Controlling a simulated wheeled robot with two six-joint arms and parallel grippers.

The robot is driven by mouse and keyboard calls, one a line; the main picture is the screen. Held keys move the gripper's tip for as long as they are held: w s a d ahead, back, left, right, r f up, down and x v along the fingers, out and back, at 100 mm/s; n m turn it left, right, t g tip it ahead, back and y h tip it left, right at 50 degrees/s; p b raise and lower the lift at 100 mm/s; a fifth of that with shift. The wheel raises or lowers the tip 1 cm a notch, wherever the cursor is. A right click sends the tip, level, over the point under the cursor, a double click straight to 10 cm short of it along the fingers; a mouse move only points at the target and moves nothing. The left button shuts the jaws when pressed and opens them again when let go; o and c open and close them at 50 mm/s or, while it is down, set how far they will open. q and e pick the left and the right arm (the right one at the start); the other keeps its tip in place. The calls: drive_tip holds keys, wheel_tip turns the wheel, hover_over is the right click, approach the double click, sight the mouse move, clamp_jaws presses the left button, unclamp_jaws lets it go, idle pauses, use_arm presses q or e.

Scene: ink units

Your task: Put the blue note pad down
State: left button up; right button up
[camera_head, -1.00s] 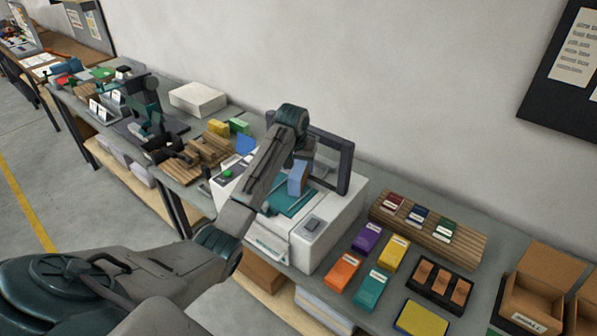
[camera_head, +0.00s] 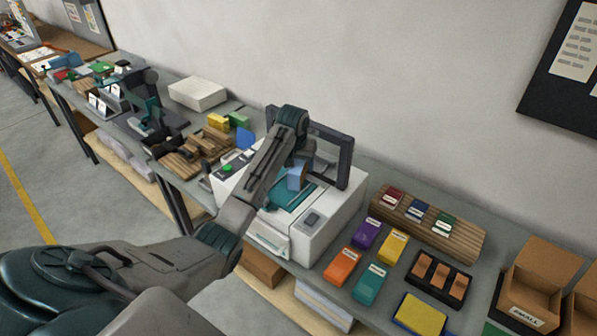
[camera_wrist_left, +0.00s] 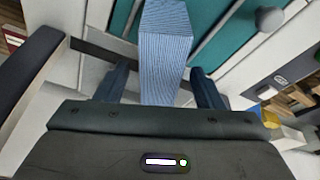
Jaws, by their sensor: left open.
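The blue note pad (camera_head: 296,178) is a small block with fine lines on its side, at the teal bed (camera_head: 279,200) of the white machine (camera_head: 322,238). In the left wrist view the pad (camera_wrist_left: 165,50) lies between the two dark fingers of my left gripper (camera_wrist_left: 158,82), with a gap on each side. The gripper is open around it. In the head view my left gripper (camera_head: 298,164) is small and partly hidden by its own arm. Whether the pad's underside rests fully on the bed is hidden. My right gripper is not in view.
The machine's dark frame (camera_head: 345,165) stands raised behind the pad. Right of it lie purple, yellow, orange and teal packs (camera_head: 369,284), a wooden rack (camera_head: 455,238), a dark tray (camera_head: 440,279) and cardboard boxes (camera_head: 535,285). Wooden pieces (camera_head: 197,152) lie to the left.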

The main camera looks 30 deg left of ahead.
use_arm(q)
drive_tip(key=shift+c, duration=0.4)
drive_tip(key=c, duration=1.1)
drive_tip(key=shift+o, duration=0.2)
drive_tip(key=shift+r, duration=0.15)
